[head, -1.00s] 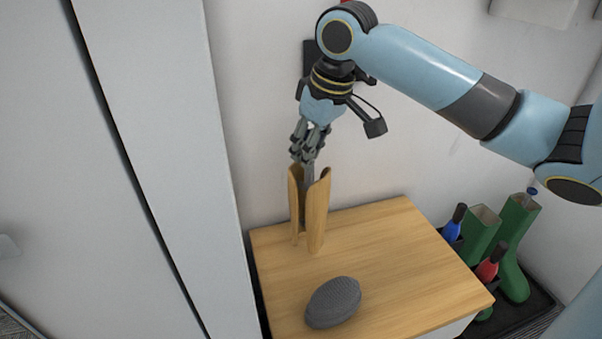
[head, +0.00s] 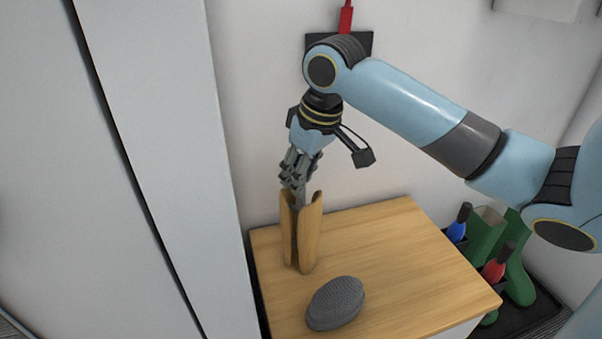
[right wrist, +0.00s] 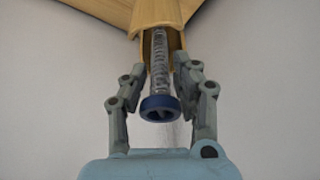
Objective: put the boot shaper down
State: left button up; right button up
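I cannot tell whether the lower end touches the wooden top (head: 400,245). My left gripper is not in view.
A grey oval brush-like object (head: 336,303) lies just in front of the shaper. Green boots (head: 518,275) and blue-handled (head: 459,224) and red-handled (head: 497,264) items stand at the right. A white panel (head: 170,150) rises at the left. The wooden top's right part is clear.

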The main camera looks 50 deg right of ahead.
jog(key=shift+o, duration=1)
jog(key=shift+r, duration=0.3)
pick_arm(q)
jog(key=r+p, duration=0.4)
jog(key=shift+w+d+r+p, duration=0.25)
jog(key=shift+p, duration=0.1)
pick_arm(e)
jog(key=v, duration=1.1)
jog(key=shift+s+r, duration=0.2)
jog(key=shift+r, duration=0.1)
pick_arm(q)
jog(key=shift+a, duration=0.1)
